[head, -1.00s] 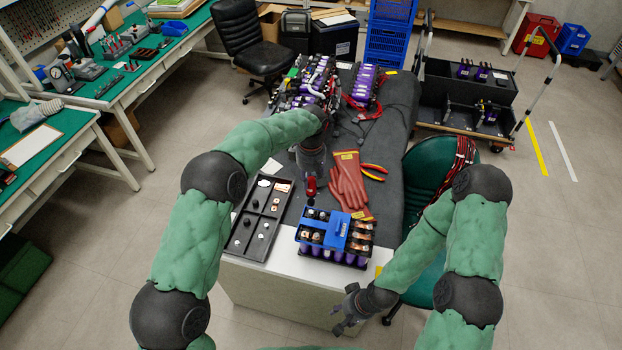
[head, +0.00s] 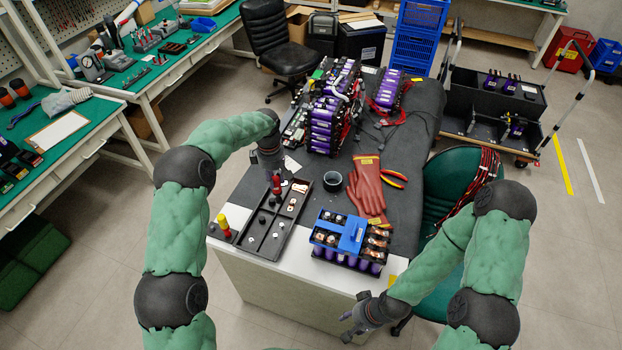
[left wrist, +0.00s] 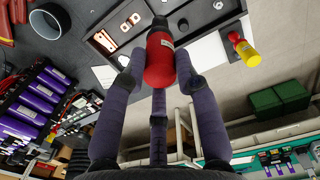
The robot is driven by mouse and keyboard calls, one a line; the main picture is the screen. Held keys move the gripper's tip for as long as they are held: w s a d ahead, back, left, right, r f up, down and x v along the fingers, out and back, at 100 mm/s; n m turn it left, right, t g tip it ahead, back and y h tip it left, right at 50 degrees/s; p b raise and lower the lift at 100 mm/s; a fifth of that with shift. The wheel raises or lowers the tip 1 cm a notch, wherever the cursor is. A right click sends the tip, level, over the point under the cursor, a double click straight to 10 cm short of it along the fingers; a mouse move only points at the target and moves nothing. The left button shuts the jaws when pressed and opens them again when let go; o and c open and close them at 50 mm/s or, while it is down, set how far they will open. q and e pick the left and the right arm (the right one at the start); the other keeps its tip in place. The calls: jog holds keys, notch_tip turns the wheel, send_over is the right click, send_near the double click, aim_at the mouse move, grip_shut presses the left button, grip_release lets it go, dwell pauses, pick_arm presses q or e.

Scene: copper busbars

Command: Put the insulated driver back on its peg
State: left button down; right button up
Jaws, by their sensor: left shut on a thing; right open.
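My left gripper (head: 273,174) is shut on the insulated driver (head: 276,186), which has a red handle. It holds the driver over the upper part of the black parts tray (head: 245,243). In the left wrist view the red handle (left wrist: 160,60) sits between the purple fingers, with a black tip pointing away. The driver's peg cannot be made out for certain. A red and yellow handled tool (head: 223,226) stands at the tray's left; it also shows in the left wrist view (left wrist: 243,48). My right gripper (head: 358,318) is open and empty, low by the bench's front edge.
A dark cup (head: 332,181) stands right of the tray. Red gloves (head: 367,186) and orange-handled pliers (head: 393,178) lie beyond it. A blue-topped battery module (head: 350,237) sits at the bench front. Purple battery stacks (head: 328,118) and cables occupy the back.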

pick_arm(q)
jog(key=s+a+f+n+b, duration=0.1)
jog(key=a+f, duration=0.3)
jog(key=a, duration=0.4)
jog(key=s+a+f+n+b, duration=0.1)
jog(key=s+a+f+n, duration=0.1)
jog(key=a, duration=0.7)
jog(key=s+a+f+n+b, duration=0.1)
jog(key=a+f+n, duration=0.3)
jog(key=a, duration=0.5)
jog(key=shift+s+a+f+b, duration=0.25)
jog(key=shift+s+f+b, duration=0.1)
jog(key=shift+s+f, duration=0.55)
jog(key=shift+w, duration=0.1)
jog(key=shift+f, duration=0.1)
jog(key=shift+f+b, duration=0.7)
jog(key=shift+f, duration=0.2)
jog(key=shift+f+b, duration=0.2)
jog(key=shift+b, duration=0.1)
jog(key=c, duration=0.9)
grip_release()
